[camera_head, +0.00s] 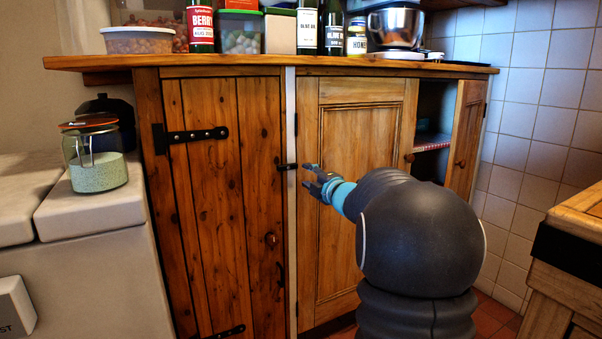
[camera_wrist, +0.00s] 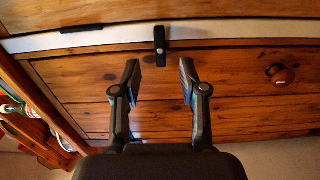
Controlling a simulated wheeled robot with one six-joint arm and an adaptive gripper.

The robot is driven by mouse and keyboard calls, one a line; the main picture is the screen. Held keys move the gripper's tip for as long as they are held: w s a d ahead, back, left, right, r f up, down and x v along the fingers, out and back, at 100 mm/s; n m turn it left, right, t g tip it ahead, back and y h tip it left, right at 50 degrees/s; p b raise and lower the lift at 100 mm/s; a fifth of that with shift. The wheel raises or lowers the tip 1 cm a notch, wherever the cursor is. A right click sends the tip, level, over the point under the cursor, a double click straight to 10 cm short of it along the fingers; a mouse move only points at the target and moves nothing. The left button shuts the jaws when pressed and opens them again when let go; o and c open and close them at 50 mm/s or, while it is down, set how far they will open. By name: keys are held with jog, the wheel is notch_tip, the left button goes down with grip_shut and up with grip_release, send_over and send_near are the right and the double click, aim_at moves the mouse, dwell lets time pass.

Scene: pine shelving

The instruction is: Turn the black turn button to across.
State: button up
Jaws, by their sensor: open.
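The black turn button (camera_head: 287,167) is a small dark bar at the right edge of the plank door (camera_head: 222,200). It lies level in the head view, reaching from the pale upright strip (camera_head: 291,230) onto the door's edge. In the wrist view the button (camera_wrist: 159,40) stands crosswise to the pale strip (camera_wrist: 230,30), beyond the fingertips. My gripper (camera_head: 313,173) is just right of the button in the head view. In the wrist view my gripper (camera_wrist: 160,70) is open and empty, its fingers either side of the button's line and apart from it.
The plank door is shut and has a round wooden knob (camera_wrist: 280,75). A panelled door (camera_head: 360,140) is shut to the right, partly behind my arm. A further door (camera_head: 467,135) stands open. Jars and bottles line the countertop (camera_head: 250,62). A glass jar (camera_head: 97,172) stands left.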

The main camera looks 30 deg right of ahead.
jog(key=s, duration=0.3)
jog(key=shift+s, duration=0.2)
dwell(0.4)
jog(key=s+d+f+m+g+h, duration=0.4)
jog(key=d+f+m+h, duration=0.25)
jog(key=f+m, duration=0.25)
jog(key=s+a+f+m+g, duration=0.2)
jog(key=s+f+m+g, duration=0.35)
jog(key=s, duration=0.35)
jog(key=s+a+m+g+y, duration=0.1)
jog(key=s+a+m+y, duration=0.1)
jog(key=s+a, duration=1)
jog(key=s+a+f+m+g+y, duration=0.1)
jog(key=s+a+y, duration=0.3)
jog(key=s+a, duration=0.8)
jog(key=shift+s+a+m+g, duration=0.35)
jog(key=shift+a+g, duration=0.1)
jog(key=shift+a, duration=2.3)
